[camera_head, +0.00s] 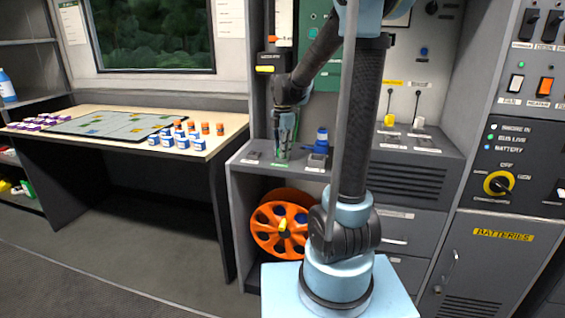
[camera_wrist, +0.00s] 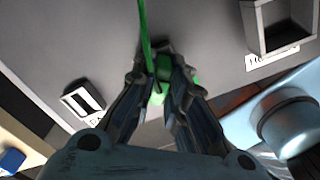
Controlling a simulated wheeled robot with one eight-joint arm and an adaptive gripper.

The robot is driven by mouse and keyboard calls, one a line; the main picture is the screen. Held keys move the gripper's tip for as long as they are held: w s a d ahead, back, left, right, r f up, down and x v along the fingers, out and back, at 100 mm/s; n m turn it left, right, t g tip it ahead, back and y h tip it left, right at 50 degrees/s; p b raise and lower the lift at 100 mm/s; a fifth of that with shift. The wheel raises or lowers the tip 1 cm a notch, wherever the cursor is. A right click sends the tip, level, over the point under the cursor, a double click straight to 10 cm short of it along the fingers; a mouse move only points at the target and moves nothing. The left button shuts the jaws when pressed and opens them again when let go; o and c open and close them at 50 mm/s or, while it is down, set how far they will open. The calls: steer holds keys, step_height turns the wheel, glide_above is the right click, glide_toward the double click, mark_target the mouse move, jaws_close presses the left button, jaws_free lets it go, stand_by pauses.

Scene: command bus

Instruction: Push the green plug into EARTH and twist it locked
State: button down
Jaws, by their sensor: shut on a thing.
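My gripper (camera_head: 284,150) hangs down over the left part of the grey counter (camera_head: 240,168) in the head view. In the wrist view, my gripper (camera_wrist: 160,95) is shut on the green plug (camera_wrist: 158,92), with one finger on each side. A green cable (camera_wrist: 144,35) runs up from the plug to the top edge. The fingers hide much of the plug, and its lower end cannot be made out. A small green label (camera_head: 279,165) lies at the counter's front below the fingers. No EARTH socket can be made out, so I cannot tell whether the plug is seated.
A blue plug-like piece (camera_head: 321,140) stands just right of my gripper on the counter. The wrist view shows an open grey box (camera_wrist: 278,25) and a small dark-slotted fitting (camera_wrist: 83,99). An orange reel (camera_head: 281,226) sits below the counter. A table (camera_head: 215,128) with small bottles stands left.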

stand_by(0.3)
steer(key=shift+m, duration=1.1)
steer(key=c, duration=1.5)
jaws_free()
steer(key=shift+c, duration=0.2)
step_height(320, 180, up, 11)
steer(key=s+d+f+m+t, duration=0.1)
steer(key=s+d+f+m, duration=0.25)
steer(key=s+m, duration=0.35)
steer(key=s+d+f+m, duration=0.2)
steer(key=s+d+m, duration=0.2)
steer(key=s, duration=0.5)
steer(key=s+d+f+m+t, duration=0.1)
steer(key=s+d+f+m, duration=0.1)
steer(key=s+f+m, duration=0.8)
step_height(320, 180, down, 2)
steer(key=shift+s+d+m, duration=0.4)
steer(key=shift+s, duration=0.4)
